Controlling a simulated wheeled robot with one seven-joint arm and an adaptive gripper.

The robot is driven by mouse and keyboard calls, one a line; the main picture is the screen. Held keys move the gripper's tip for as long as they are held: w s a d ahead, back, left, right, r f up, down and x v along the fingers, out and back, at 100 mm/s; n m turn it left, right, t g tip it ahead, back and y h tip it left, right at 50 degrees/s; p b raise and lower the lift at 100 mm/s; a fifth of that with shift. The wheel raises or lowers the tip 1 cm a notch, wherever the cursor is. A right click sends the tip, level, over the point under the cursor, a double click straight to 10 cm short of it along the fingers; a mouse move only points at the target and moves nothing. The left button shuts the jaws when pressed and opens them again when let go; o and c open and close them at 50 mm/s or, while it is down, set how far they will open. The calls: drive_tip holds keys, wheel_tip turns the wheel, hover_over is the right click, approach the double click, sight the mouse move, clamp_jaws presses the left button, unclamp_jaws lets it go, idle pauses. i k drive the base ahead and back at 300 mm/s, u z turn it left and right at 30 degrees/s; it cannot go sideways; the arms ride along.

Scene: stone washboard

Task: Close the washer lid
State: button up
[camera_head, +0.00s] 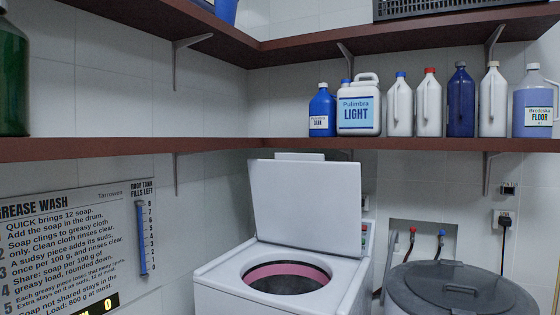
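The white top-loading washer (235,286) stands at the bottom centre of the head view, its lower front cut off by the frame edge. Its white lid (305,208) is raised and leans back steeply behind the opening. The round opening shows a pink inner ring (287,269) and a dark drum inside. My gripper does not show in the head view.
A grey round tub with a lid (462,288) stands right of the washer. A brown shelf (420,145) with several bottles runs above the raised lid. A sign board (75,245) hangs on the left wall. Taps (411,240) are on the back wall.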

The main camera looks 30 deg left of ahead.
sight(306, 201)
drive_tip(key=u, duration=0.7)
drive_tip(key=i, duration=1)
drive_tip(key=u, duration=0.85)
drive_tip(key=k, duration=0.75)
drive_tip(key=z, duration=0.8)
drive_tip(key=i, duration=0.35)
